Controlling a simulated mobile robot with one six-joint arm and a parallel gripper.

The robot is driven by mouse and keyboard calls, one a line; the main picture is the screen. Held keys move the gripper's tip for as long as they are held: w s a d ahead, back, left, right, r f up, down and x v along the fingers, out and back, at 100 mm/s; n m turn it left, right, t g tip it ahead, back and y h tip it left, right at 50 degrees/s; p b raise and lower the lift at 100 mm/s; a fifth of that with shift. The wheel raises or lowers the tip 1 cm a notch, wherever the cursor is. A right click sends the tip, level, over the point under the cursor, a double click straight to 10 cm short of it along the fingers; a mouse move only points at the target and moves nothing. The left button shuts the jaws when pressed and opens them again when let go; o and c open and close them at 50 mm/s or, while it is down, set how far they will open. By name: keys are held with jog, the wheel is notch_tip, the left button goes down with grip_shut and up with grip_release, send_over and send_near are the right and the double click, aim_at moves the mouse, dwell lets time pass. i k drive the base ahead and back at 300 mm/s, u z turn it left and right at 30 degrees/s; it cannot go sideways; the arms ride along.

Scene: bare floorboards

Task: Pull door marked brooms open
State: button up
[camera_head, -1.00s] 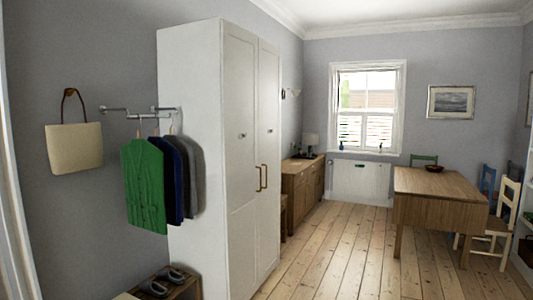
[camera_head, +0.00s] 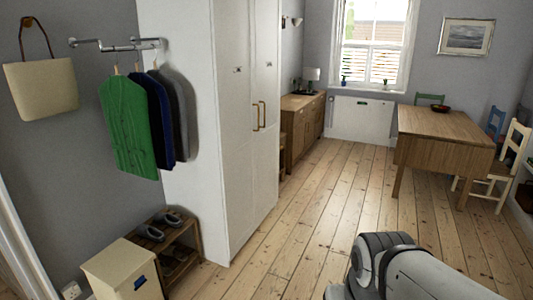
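A tall white two-door cupboard (camera_head: 247,185) stands at centre left, both doors shut. Each door has a small label (camera_head: 238,70), too small to read, so I cannot tell which says brooms. Two brass bar handles (camera_head: 258,116) sit side by side at the middle seam. My arm shows as a grey-white link at the bottom right, apart from the cupboard. My gripper is not in view.
Coats (camera_head: 130,125) hang from a wall rail left of the cupboard. A shoe rack (camera_head: 184,243) and a cream box (camera_head: 122,270) stand below. A sideboard (camera_head: 303,128) and a wooden table (camera_head: 440,140) stand farther back. Floorboards before the doors are clear.

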aim_at(268, 18)
jog(key=z, duration=0.3)
jog(key=i, duration=3.2)
jog(key=u, duration=0.4)
jog(key=i, duration=1.1)
jog(key=u, duration=0.35)
